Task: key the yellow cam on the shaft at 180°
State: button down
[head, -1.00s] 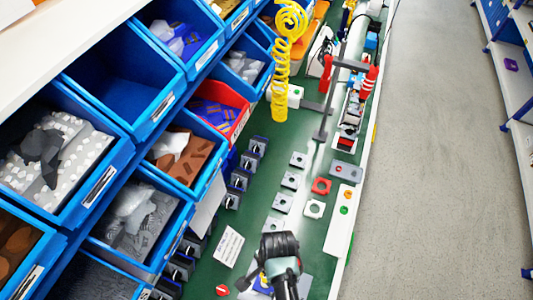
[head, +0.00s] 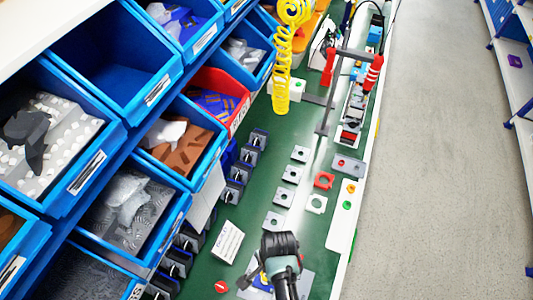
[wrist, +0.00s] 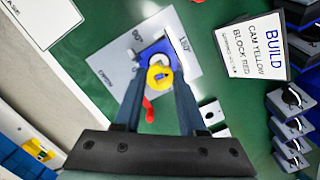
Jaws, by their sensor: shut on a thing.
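The yellow cam (wrist: 160,77) is a round disc with a blue centre, held between the tips of my gripper (wrist: 159,68) in the wrist view. Behind it is a blue block (wrist: 157,50) on a white plate (wrist: 182,62) printed with angle marks, one reading 180. Whether the cam is seated on the shaft cannot be told; the shaft is hidden. A small red piece (wrist: 149,112) shows between my fingers. In the head view my gripper (head: 268,268) is low over the bench at bottom centre, and my wrist hides most of the cam.
A card (wrist: 252,45) reads "BUILD, CAM YELLOW, BLOCK RED". Dark blocks with metal parts (wrist: 290,128) stand in a row beside it. A red round button-like piece (head: 221,287) lies near the card. Blue bins (head: 127,57) line the left; square plates (head: 292,174) lie ahead.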

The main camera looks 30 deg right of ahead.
jog(key=shift+f, duration=0.3)
jog(key=shift+f+b, duration=0.85)
jog(key=shift+c, duration=2)
grip_release()
jog(key=shift+r, duration=0.1)
notch_tip(320, 180, up, 13)
jog(key=d, duration=0.1)
jog(key=shift+d+b, duration=0.3)
jog(key=shift+b, duration=0.1)
jog(key=shift+f, duration=0.2)
